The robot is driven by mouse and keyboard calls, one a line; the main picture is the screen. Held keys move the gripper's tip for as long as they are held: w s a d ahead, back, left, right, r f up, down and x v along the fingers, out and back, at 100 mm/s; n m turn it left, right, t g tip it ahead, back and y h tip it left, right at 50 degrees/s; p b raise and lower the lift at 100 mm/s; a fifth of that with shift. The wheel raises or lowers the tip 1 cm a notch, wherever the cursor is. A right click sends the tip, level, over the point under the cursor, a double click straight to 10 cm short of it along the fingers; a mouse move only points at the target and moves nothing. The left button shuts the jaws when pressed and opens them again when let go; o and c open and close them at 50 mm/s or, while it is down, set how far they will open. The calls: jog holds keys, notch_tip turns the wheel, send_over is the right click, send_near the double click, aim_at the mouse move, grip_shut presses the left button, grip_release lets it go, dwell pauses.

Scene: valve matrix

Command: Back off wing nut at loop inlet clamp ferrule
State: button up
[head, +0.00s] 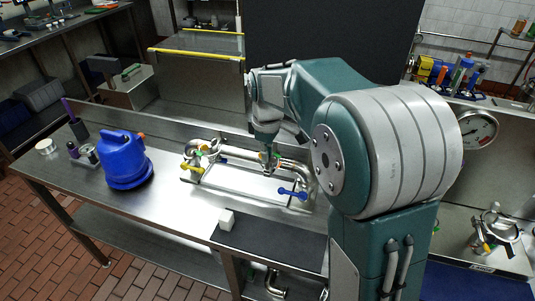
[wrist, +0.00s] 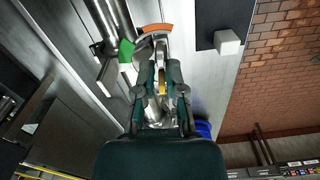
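The pipe loop (head: 225,158) of shiny steel lies on the bench, with a yellow-handled valve (head: 192,167) at its left and a blue-handled valve (head: 292,193) at its right. My gripper (head: 268,163) points down at the loop's back pipe. In the wrist view my gripper (wrist: 160,72) has two dark fingers with a narrow gap, at a steel fitting (wrist: 158,45) beside a green band (wrist: 126,50) and an orange part (wrist: 157,28). A small yellow piece (wrist: 161,88) shows between the fingers. I cannot make out the wing nut, or whether the fingers touch it.
A blue jug (head: 125,162) stands on the bench (head: 60,175) left of the loop, with small containers beyond it. A white block (head: 227,219) sits on a dark mat (head: 270,240) in front of the loop.

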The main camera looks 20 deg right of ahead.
jog(key=shift+o, duration=0.9)
notch_tip(320, 180, up, 12)
jog(key=shift+a+f, duration=0.1)
jog(key=s+f+m+t, duration=0.2)
jog(key=s+m, duration=0.3)
jog(key=s, duration=0.7)
jog(key=s+f+m+t, duration=0.3)
jog(key=s+m, duration=0.1)
jog(key=s, duration=0.8)
jog(key=shift+f+m+t, duration=0.3)
jog(key=shift+m, duration=0.1)
